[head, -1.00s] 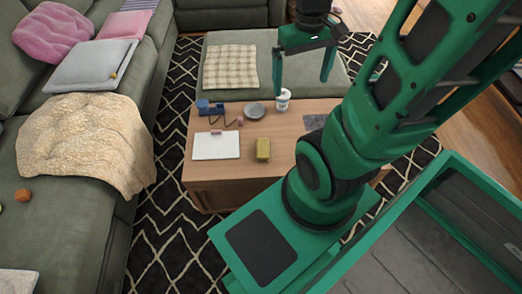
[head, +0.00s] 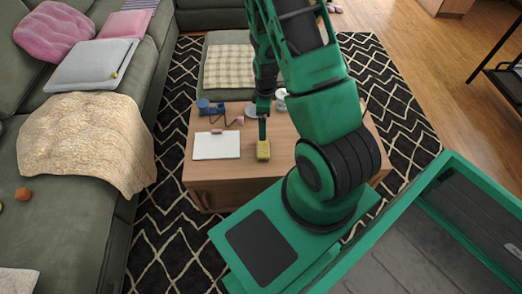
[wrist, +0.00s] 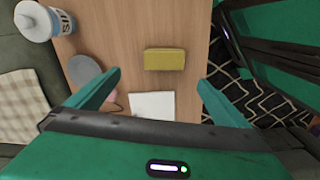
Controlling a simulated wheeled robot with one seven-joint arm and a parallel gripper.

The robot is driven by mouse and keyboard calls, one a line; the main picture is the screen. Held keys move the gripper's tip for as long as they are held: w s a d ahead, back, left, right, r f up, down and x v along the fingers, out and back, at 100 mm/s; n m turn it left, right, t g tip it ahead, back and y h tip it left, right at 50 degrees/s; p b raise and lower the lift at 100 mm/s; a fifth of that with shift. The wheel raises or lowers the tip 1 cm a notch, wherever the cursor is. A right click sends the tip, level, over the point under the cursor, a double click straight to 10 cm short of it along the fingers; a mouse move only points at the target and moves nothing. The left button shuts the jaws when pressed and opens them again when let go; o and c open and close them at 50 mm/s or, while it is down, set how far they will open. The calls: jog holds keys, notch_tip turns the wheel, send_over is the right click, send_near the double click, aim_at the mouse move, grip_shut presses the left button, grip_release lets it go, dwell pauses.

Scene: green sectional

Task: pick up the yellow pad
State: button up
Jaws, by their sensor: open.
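The yellow pad (head: 263,150) is a small block lying on the wooden coffee table (head: 225,178), just right of a white sheet. In the wrist view the yellow pad (wrist: 165,59) lies flat on the table, beyond the fingertips and roughly centred between them. My gripper (wrist: 160,78) is open and empty, its two green fingers spread wider than the pad. In the head view my gripper (head: 263,130) hangs over the table at the far edge of the pad; the gap between it and the pad is hard to judge.
A white sheet (head: 216,145), a blue object (head: 209,107) and a white jar (head: 281,100) share the table; a grey dish (wrist: 85,70) lies near the jar (wrist: 43,22). The sofa (head: 60,215) is left, an ottoman (head: 222,45) behind. The table's front is clear.

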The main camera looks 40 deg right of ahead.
jog(key=n, duration=0.2)
send_over(263, 147)
notch_tip(263, 147, down, 6)
jog(key=shift+w+d+f, duration=0.1)
jog(key=shift+f, duration=5.2)
jog(key=c, duration=0.9)
